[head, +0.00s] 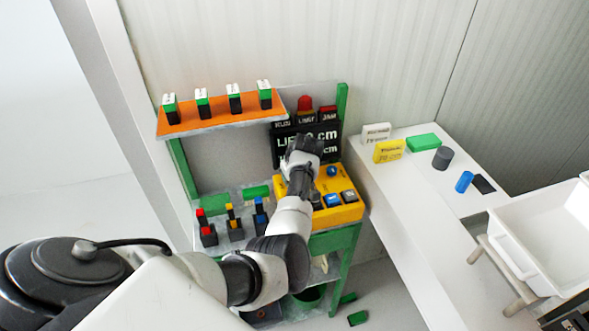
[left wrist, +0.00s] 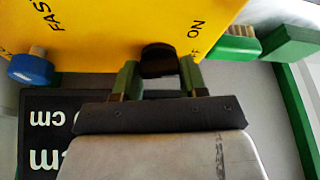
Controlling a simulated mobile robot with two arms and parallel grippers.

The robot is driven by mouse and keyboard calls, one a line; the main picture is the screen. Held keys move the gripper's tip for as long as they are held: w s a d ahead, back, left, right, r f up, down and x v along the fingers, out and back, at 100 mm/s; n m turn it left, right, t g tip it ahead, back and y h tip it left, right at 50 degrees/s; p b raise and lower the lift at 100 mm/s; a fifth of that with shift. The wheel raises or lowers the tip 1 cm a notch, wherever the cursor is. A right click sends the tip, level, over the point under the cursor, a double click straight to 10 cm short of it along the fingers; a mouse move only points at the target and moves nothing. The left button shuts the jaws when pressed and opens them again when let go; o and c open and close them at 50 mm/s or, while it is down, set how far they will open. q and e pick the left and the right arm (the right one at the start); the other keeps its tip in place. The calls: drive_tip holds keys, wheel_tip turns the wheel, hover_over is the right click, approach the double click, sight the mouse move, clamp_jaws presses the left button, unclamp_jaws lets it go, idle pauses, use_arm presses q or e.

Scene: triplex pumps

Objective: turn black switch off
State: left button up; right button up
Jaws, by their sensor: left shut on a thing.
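The black switch (left wrist: 158,60) is a round dark knob on the yellow control box (left wrist: 120,25), with an "ON" label beside it. In the left wrist view my left gripper (left wrist: 159,78) has one finger on each side of the knob and is shut on it. In the head view my left gripper (head: 302,160) is over the back left part of the yellow box (head: 345,212) and hides the switch. My right gripper is not in view.
A blue knob (left wrist: 30,69) sits on the same box, near a "FAST" label. A black display (head: 328,138) reading "cm" stands behind. An orange shelf (head: 215,121) with several switch blocks is at the left. A white table (head: 400,215) holding small blocks is at the right.

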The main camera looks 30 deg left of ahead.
use_arm(q)
drive_tip(key=shift+r+m+t+h+p, duration=0.15)
drive_tip(key=shift+m+t+h+p, duration=0.25)
drive_tip(key=shift+m+p, duration=0.75)
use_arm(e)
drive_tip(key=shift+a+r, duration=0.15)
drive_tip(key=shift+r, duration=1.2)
use_arm(q)
drive_tip(key=shift+m, duration=0.25)
drive_tip(key=o, duration=0.6)
drive_tip(key=shift+o, duration=0.2)
drive_tip(key=b+v, duration=0.2)
drive_tip(key=v, duration=0.8)
drive_tip(key=shift+s+d+r, duration=0.2)
drive_tip(key=shift+d+r, duration=0.05)
drive_tip(key=shift+r, duration=0.05)
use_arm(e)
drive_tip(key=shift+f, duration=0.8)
use_arm(q)
drive_tip(key=shift+f, duration=0.1)
